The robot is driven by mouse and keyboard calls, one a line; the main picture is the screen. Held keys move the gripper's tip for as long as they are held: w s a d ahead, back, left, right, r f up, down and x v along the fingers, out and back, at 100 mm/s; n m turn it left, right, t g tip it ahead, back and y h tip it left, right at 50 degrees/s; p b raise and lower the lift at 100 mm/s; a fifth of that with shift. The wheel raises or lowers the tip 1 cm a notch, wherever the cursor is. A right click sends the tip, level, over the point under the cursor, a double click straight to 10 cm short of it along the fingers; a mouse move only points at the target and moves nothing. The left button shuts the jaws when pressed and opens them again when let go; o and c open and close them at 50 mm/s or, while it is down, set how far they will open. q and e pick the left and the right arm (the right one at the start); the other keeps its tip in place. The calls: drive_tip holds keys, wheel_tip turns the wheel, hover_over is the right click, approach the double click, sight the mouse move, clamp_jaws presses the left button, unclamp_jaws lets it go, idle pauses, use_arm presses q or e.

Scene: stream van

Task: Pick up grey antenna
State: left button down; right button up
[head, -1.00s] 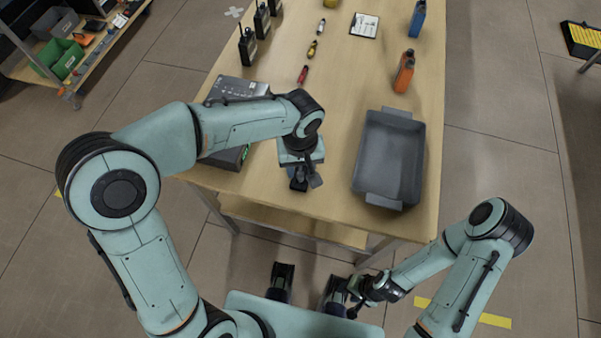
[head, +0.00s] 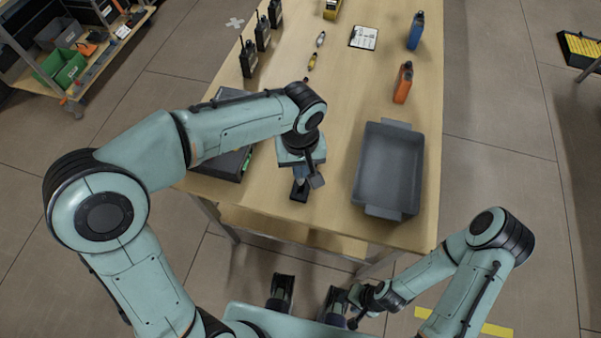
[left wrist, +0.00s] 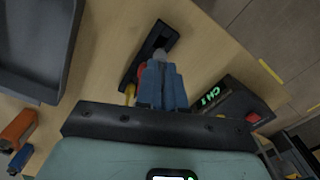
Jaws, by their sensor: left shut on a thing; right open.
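My left gripper (head: 300,181) is low over the front part of the table, left of the grey bin. In the left wrist view its blue-grey fingers (left wrist: 162,88) are shut on a small grey piece, the grey antenna (left wrist: 160,55), mostly hidden by the fingers. A black slotted block (left wrist: 155,43) lies just beneath; I cannot tell if the antenna touches it. Red (left wrist: 141,70) and yellow (left wrist: 130,94) pieces show beside the fingers. My right gripper (head: 356,308) is open and empty, beyond the table's front edge.
The deep grey bin (head: 389,124) stands right of my left gripper. A dark device (head: 228,166) lies left. Yellow (head: 312,62) and pale (head: 320,39) pieces lie behind.

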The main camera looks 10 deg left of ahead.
use_arm(q)
wheel_tip(320, 180, up, 15)
drive_tip(key=p, duration=0.2)
drive_tip(key=shift+p, duration=0.3)
idle(0.6)
